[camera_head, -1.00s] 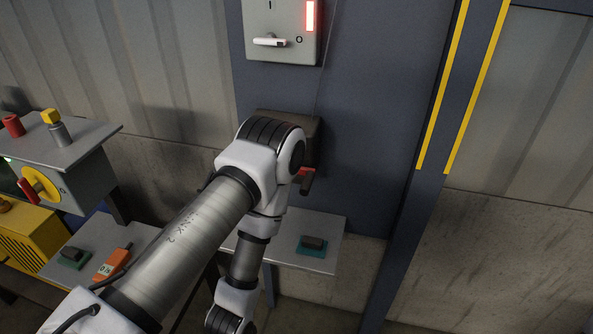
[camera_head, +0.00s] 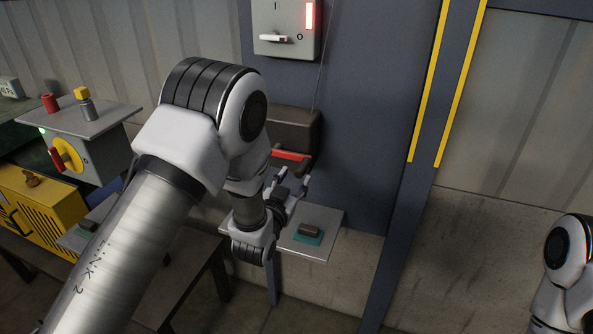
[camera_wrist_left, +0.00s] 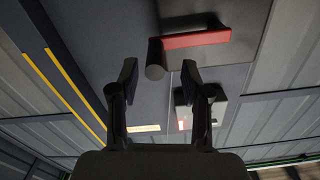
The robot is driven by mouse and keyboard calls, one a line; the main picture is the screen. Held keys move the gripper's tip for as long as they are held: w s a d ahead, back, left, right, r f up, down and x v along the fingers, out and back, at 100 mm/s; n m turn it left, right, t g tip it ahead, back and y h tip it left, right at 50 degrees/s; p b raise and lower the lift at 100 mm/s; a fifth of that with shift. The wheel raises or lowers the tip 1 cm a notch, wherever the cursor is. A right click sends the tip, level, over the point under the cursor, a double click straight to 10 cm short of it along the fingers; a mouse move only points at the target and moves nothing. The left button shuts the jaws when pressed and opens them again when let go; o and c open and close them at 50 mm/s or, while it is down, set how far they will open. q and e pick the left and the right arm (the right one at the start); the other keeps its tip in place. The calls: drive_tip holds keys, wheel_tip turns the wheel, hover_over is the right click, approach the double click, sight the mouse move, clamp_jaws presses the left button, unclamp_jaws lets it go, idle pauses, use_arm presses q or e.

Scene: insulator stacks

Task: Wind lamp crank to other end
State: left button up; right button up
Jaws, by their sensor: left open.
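The crank has a red arm (camera_head: 290,155) on a dark box (camera_head: 296,125) fixed to the blue panel. In the left wrist view its red arm (camera_wrist_left: 195,39) lies nearly level, with a dark round knob (camera_wrist_left: 155,70) at its left end. My left gripper (camera_head: 293,180) is open just below the crank in the head view. In the left wrist view the left gripper (camera_wrist_left: 159,76) has a finger on each side of the knob, with gaps visible. A grey box with a lit red lamp (camera_head: 310,15) and a white lever (camera_head: 276,38) is above. My right gripper is out of view.
A small shelf (camera_head: 325,248) with a dark block on a teal base (camera_head: 308,232) sits below the crank. A control box with a yellow and red knob (camera_head: 68,155) and a yellow unit (camera_head: 40,205) stand at left. A yellow-striped post (camera_head: 425,120) rises at right.

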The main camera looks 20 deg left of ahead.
sight(302, 166)
use_arm(q)
drive_tip(key=w, duration=0.2)
drive_tip(key=w+d+p, duration=0.1)
drive_tip(key=shift+w+r, duration=0.35)
drive_tip(key=shift+w, duration=0.05)
drive_tip(key=shift+w+f, duration=0.1)
drive_tip(key=shift+w, duration=0.25)
drive_tip(key=shift+w+a+f, duration=0.15)
drive_tip(key=shift+a+f, duration=0.05)
drive_tip(key=shift+d+r, duration=0.1)
drive_tip(key=shift+r, duration=0.05)
clamp_jaws()
drive_tip(key=shift+r, duration=0.1)
